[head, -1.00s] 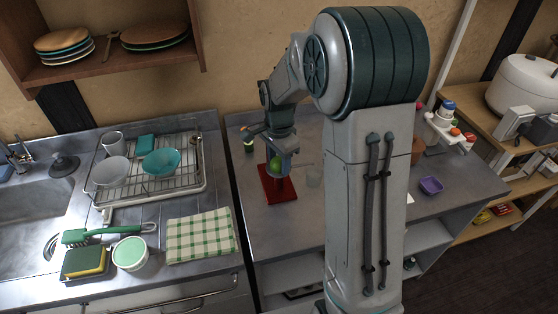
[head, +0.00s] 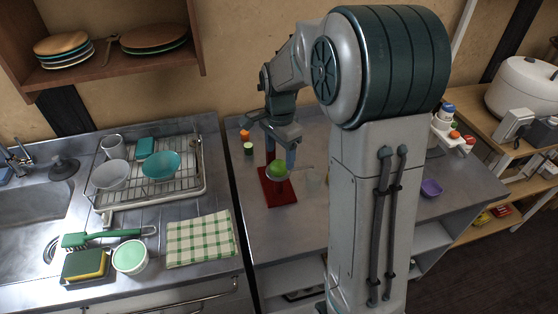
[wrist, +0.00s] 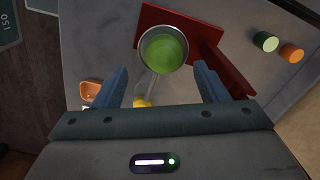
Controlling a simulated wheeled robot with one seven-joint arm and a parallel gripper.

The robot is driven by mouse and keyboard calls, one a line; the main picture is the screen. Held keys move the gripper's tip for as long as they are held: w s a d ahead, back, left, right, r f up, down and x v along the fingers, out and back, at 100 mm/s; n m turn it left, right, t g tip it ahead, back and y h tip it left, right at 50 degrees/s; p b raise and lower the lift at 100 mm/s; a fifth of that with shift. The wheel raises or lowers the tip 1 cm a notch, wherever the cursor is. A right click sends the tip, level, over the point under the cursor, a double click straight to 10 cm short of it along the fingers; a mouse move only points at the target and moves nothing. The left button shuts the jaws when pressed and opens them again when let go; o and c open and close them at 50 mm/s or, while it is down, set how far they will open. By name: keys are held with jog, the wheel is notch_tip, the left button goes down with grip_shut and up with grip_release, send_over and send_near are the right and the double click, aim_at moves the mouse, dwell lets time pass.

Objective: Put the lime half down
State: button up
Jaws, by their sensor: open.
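The lime half (head: 277,170) is a bright green dome. It sits in a round grey metal cup or strainer with a thin handle, above the red stand (head: 282,193) on the middle counter. In the wrist view the lime half (wrist: 165,54) lies inside the cup's rim (wrist: 142,50), over the red stand (wrist: 222,68). My gripper (head: 280,157) is open and points down just above the lime half. In the wrist view my gripper (wrist: 161,69) has its fingers spread wide with nothing between the tips.
A green-topped jar (head: 248,148) and an orange-topped jar (head: 245,135) stand behind and left of the stand. A faint clear glass (head: 313,176) is close on its right. A purple bowl (head: 432,188) is farther right. The counter's front is clear.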

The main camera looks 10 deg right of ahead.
aim_at(278, 162)
notch_tip(278, 162, up, 7)
jog(key=s+n+t, duration=0.3)
jog(key=s+n, duration=1)
jog(key=s, duration=0.7)
jog(key=shift+s+f+n, duration=0.3)
